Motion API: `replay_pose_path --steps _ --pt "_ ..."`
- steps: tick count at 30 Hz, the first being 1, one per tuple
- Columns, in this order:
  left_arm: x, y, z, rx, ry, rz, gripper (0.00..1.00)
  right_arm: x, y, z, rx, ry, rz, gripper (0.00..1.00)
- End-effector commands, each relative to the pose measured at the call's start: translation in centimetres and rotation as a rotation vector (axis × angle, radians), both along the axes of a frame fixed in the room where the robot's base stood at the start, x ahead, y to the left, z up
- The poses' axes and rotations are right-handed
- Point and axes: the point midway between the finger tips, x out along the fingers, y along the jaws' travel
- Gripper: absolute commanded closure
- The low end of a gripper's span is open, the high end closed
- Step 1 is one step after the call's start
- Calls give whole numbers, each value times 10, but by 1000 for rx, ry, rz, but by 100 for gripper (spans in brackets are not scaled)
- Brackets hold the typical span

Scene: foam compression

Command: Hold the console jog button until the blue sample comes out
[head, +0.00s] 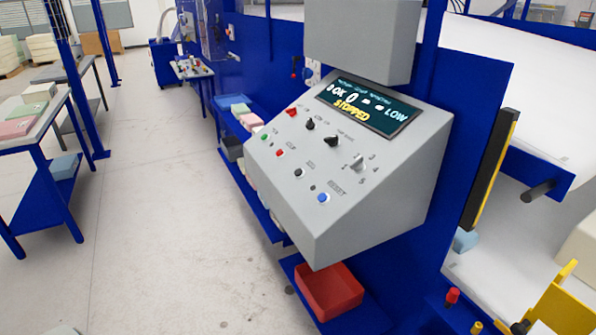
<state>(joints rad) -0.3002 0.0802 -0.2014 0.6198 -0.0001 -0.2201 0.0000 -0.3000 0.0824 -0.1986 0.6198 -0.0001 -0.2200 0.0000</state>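The grey console (375,230) stands in the middle with a sloped panel. Its display (368,104) shows "STOPPED" and "LOW" with other small text. A black button (298,172) sits between a red button (280,153) and a blue button (323,197) labelled "RESET"; its own label is too small to read surely, so I cannot confirm it is the jog button. A light blue block (465,240), possibly the blue sample, lies partly hidden at the machine's opening at right, behind a black and yellow post. Neither of my grippers is in view.
A red bin (329,290) sits below the console. A blue shelf behind holds pink and other blocks (250,121). A yellow bracket (562,305) and a red knob (452,296) are at lower right. The grey floor (150,200) at left is open, with tables beyond.

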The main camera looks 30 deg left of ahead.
Motion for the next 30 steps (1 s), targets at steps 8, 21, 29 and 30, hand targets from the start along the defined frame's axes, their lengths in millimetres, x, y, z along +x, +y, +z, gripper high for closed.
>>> replay_pose_path --steps 8,21,29,30 --pt "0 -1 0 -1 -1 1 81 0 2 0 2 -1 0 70" --pt "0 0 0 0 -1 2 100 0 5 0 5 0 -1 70" --pt "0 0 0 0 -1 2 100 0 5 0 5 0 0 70" --pt "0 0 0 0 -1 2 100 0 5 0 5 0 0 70"
